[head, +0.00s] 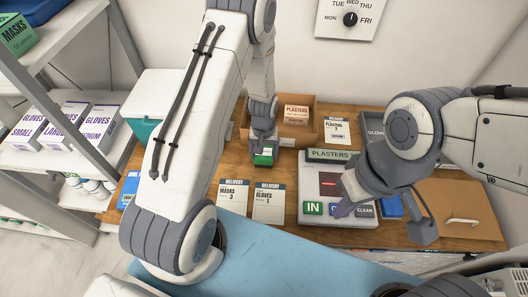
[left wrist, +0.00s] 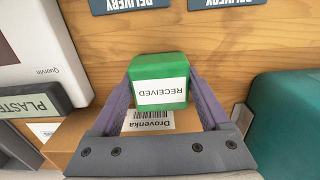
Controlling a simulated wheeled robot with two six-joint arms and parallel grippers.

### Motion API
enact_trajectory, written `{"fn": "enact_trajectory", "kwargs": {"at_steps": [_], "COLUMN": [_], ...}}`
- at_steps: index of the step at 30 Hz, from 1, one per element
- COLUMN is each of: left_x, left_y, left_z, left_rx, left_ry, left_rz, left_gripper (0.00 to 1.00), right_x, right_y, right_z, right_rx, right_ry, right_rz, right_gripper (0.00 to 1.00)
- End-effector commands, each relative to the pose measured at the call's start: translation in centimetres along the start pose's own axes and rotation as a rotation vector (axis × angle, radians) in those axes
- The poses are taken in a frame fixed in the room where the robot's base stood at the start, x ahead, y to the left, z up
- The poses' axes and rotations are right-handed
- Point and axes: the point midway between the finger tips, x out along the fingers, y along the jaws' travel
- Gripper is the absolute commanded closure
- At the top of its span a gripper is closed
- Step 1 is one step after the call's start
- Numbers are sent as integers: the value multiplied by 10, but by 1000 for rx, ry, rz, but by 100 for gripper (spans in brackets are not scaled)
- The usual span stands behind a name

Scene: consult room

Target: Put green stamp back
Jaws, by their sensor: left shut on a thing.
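The green stamp (head: 265,158) has a green block body with a white RECEIVED label; it also shows in the left wrist view (left wrist: 160,72). My left gripper (head: 264,146) is shut on it, with a purple finger on each side of the block (left wrist: 158,92). It holds the stamp near the back of the wooden counter, by the open cardboard box (head: 310,131). The stamp's underside is hidden. My right gripper (head: 384,220) has its fingers wide apart, with nothing seen between them, at the front right of the PLASTERS device (head: 311,215).
DELIVERY cards (head: 267,204) lie in front of the stamp. A small blue block (head: 391,207) is beside the device, partly behind my right gripper. A teal and white bin (head: 146,128) stands left, beside the shelves with glove boxes (head: 66,125). A brown folder-like panel (head: 462,215) lies right.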

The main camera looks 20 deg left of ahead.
Motion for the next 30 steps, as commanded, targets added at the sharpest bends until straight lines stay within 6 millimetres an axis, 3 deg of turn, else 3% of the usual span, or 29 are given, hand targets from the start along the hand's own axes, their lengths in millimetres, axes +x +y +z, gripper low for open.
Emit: {"fn": "enact_trajectory", "kwargs": {"at_steps": [7,8,9,20,25,30], "left_x": [4,3,3,-3,-24,-58], "left_y": [0,0,0,0,1,1], "left_z": [0,0,0,-1,-2,-2], "left_rx": [0,0,0,0,0,0], "left_ry": [0,0,0,2,7,8], "left_rz": [0,0,0,0,2,2], "left_gripper": [56,13,0,0,0,0], "right_x": [4,3,3,2,13,24], "right_y": [0,0,0,0,1,2], "right_z": [0,0,0,0,1,1], "right_rx": [1,1,1,0,2,4], "right_ry": [0,0,0,0,0,0], "right_rz": [0,0,0,0,0,0], "right_gripper": [100,100,100,100,100,100]}}
